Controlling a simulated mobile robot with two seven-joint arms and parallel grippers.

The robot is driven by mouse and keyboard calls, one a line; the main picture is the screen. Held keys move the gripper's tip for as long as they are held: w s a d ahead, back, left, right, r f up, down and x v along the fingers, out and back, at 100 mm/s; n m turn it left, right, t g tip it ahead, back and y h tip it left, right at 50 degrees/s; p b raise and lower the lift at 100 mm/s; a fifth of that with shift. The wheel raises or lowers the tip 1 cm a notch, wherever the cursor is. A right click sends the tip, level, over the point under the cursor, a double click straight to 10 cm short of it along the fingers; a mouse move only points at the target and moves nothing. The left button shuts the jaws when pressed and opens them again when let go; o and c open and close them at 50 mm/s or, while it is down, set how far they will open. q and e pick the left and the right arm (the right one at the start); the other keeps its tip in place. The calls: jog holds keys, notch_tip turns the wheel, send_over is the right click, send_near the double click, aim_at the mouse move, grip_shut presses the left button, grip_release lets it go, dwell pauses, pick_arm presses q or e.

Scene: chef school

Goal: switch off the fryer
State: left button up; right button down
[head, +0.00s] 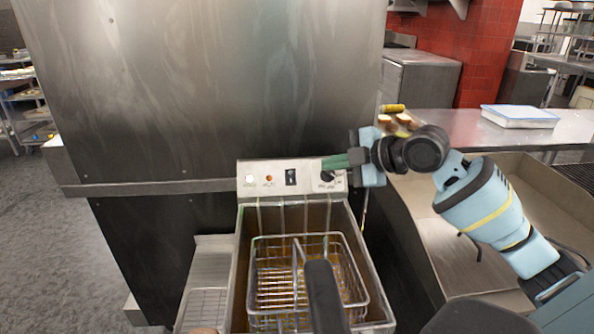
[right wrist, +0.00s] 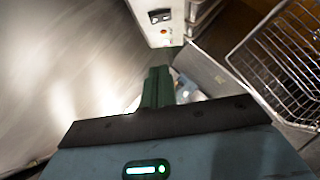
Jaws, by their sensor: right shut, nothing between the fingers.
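The fryer (head: 308,187) stands in the middle of the head view, with a wire basket (head: 300,275) in its vat. Its control panel has a white light, an orange-red light (head: 268,178), a black switch (head: 291,177) and a dark knob (head: 327,175) at the right. My right gripper (head: 330,162) is shut and empty, its green fingers pointing left at the panel's right end, close to the knob. I cannot tell whether they touch it. In the right wrist view the shut fingers (right wrist: 158,85) point toward the panel (right wrist: 158,22), whose red light and black switch show. My left gripper is not in view.
A large steel cabinet (head: 210,90) rises directly behind the fryer. To the right are a steel sink or counter and a worktop (head: 460,128) with a white tray (head: 519,115) and small food items. The grey floor (head: 50,230) at left is clear.

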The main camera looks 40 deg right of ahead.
jog(key=p, duration=0.1)
send_near(286, 172)
jog(key=w+a, duration=0.2)
jog(key=a, duration=0.2)
jog(key=shift+w+d+f, duration=0.25)
jog(key=shift+w+f, duration=0.15)
jog(key=shift+w, duration=0.1)
jog(key=shift+w+d+f, duration=0.25)
jog(key=shift+w+f, duration=0.15)
jog(key=shift+w, duration=0.05)
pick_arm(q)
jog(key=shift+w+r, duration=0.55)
pick_arm(e)
jog(key=shift+w+d+f, duration=0.4)
jog(key=shift+w+f, duration=0.1)
jog(key=shift+w, duration=0.05)
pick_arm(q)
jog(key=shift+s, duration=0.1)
pick_arm(e)
jog(key=shift+w+d+f, duration=0.2)
jog(key=shift+f, duration=0.05)
jog(key=shift+r, duration=0.15)
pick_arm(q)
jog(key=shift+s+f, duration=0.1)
